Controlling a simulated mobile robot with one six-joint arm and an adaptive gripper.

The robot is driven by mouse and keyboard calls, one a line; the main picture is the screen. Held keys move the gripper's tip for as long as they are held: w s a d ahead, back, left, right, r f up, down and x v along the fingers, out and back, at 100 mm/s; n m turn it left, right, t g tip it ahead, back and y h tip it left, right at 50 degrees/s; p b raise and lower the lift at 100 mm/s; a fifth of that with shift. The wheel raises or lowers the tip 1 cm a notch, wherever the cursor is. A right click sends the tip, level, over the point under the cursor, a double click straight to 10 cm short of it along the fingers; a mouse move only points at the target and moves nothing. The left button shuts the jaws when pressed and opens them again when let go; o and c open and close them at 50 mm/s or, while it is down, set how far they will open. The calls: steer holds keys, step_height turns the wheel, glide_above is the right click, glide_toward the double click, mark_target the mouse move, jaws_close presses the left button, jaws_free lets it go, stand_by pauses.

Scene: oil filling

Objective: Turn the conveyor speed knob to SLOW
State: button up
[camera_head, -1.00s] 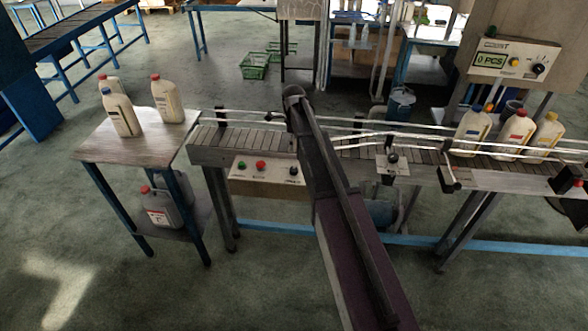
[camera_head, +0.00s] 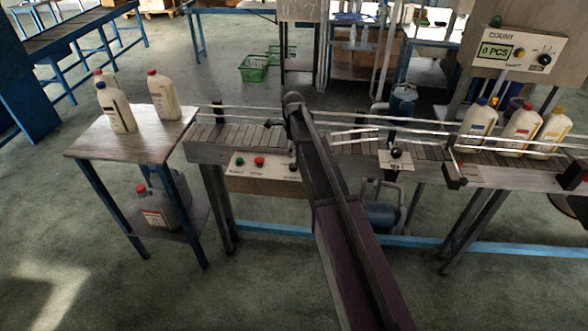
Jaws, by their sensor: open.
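The conveyor (camera_head: 230,133) crosses the view, with a small pale control panel (camera_head: 262,174) on its front. The panel has a green button (camera_head: 238,160), a red button (camera_head: 259,161) and a dark knob (camera_head: 293,167) at its right end. My arm rises from the bottom to above the belt. Only a small dark part of my gripper (camera_head: 273,123) shows left of the arm, open, above the panel and apart from the knob. The rest is hidden behind the arm.
Guide rails and brackets (camera_head: 396,154) line the belt. Several bottles (camera_head: 520,128) stand on its right. A counter box (camera_head: 517,50) with its own knob (camera_head: 545,60) is behind. A table (camera_head: 95,150) with bottles stands left, a grey jug (camera_head: 158,212) below. Front floor is clear.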

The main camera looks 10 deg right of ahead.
mark_target(293, 165)
steer(key=shift+f+b, duration=3.6)
steer(key=shift+f, duration=0.3)
